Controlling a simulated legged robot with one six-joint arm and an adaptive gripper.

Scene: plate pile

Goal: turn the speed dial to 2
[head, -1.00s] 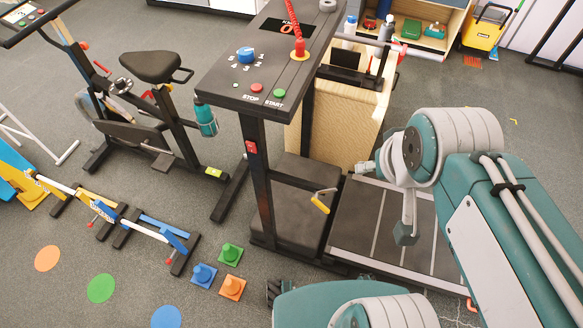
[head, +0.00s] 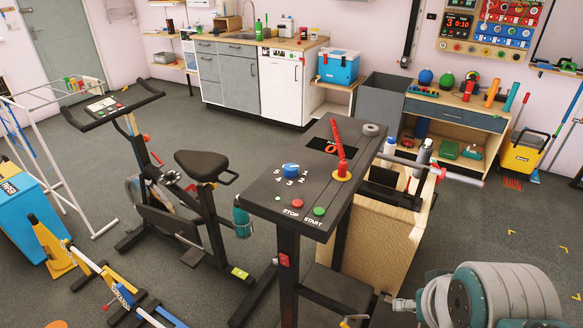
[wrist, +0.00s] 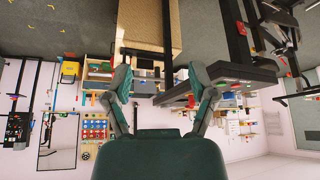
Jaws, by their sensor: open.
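The blue speed dial (head: 290,169) sits on the dark top of the treadmill console (head: 262,193), with small white marks around it. Its setting is too small to read for sure. A red STOP button (head: 296,203) and a green START button (head: 319,211) are in front of it. In the wrist view, which looks upside down, my gripper (wrist: 160,84) is open and empty, its two teal fingers spread apart. The dark console (wrist: 240,73) shows beyond the right finger there, apart from it as far as I can tell. The dial cannot be made out in that view.
A red safety key (head: 342,171) with a coiled cord stands on the console. An exercise bike (head: 205,166) is close on the left, a wooden box (head: 385,235) just behind the console. Open floor (head: 480,225) lies to the right.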

